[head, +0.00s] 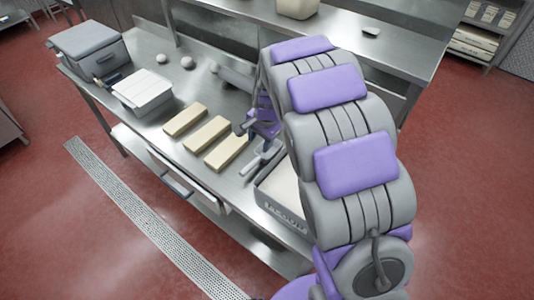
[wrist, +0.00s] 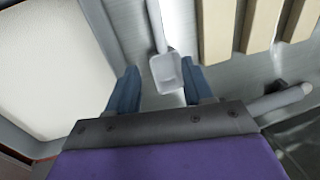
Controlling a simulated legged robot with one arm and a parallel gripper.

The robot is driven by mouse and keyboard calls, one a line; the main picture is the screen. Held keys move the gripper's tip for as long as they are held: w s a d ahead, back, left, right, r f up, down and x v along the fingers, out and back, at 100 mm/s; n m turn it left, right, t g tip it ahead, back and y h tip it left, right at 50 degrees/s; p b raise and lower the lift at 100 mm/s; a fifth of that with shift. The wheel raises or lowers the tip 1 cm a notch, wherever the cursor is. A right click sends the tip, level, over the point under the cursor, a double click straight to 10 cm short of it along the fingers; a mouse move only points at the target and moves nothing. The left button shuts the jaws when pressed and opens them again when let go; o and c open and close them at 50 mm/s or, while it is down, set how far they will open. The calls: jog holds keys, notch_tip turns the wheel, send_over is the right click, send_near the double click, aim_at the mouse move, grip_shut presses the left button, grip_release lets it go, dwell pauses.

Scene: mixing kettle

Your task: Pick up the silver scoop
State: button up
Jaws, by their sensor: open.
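The silver scoop (wrist: 166,74) lies on the steel table, its bowl between the two blue-grey fingers of my gripper (wrist: 161,87) in the wrist view. Its handle runs away toward the top of that view. The fingers are open, with a gap visible on each side of the bowl. I cannot tell how far above the scoop they are. In the head view, the scoop (head: 258,162) shows just in front of my gripper (head: 268,141), beside the flour bin. My arm hides part of that area.
The flour bin (head: 284,218) stands close by the scoop, its white contents (wrist: 45,65) filling the left of the wrist view. Three pale bars (head: 206,134) lie on the other side. A white lidded box (head: 142,92) and grey case (head: 90,48) stand farther left.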

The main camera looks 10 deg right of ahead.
send_over(256, 163)
jog(key=d, duration=0.1)
notch_tip(256, 163, down, 6)
jog(key=a+f, duration=0.1)
jog(key=f, duration=0.1)
jog(key=a+f+b, duration=0.1)
jog(key=shift+s+a+f, duration=0.15)
jog(key=shift+a+f, duration=0.05)
jog(key=shift+f, duration=0.2)
jog(key=f+b, duration=0.1)
jog(key=f, duration=0.1)
jog(key=d+f, duration=0.1)
jog(key=f, duration=0.1)
jog(key=shift+w+d+f+b, duration=0.1)
jog(key=shift+w+f+b, duration=0.1)
jog(key=shift+f+b, duration=0.15)
jog(key=shift+w+f, duration=0.1)
jog(key=shift+a, duration=0.75)
jog(key=shift+c, duration=1.4)
jog(key=shift+d, duration=0.5)
jog(key=c, duration=0.5)
grip_shut()
